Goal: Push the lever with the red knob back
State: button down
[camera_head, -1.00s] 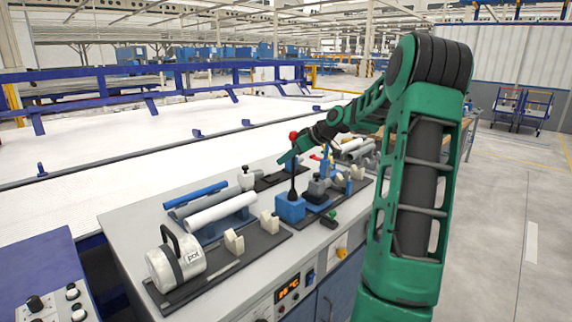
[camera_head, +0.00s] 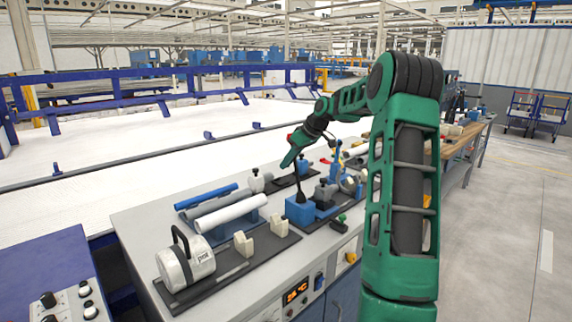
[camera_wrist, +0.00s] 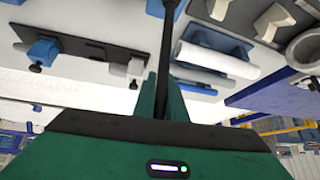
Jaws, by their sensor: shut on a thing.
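The lever's dark rod (camera_head: 298,183) rises from a blue base block (camera_head: 300,209) on the bench. A bit of its red knob (camera_head: 290,136) shows at my gripper (camera_head: 288,160); the gripper hides most of the lever's upper part. The rod leans slightly left in the head view. In the wrist view the rod (camera_wrist: 168,48) runs between the two green fingers of my gripper (camera_wrist: 162,98), which is shut on it. The knob is not seen in the wrist view.
Left of the lever, pipes (camera_head: 230,214) lie on a blue holder, with a white pot (camera_head: 187,260) in front. A black clamp fixture (camera_head: 325,193) stands close on its right. A small green-handled piece (camera_head: 339,222) lies near the bench's front edge.

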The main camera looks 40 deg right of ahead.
jog(key=shift+w+r, duration=0.15)
jog(key=shift+w, duration=0.05)
jog(key=c, duration=1.9)
grip_release()
jog(key=shift+w, duration=0.1)
jog(key=shift+o, duration=0.5)
jog(key=v, duration=1)
jog(key=shift+s+r, duration=0.2)
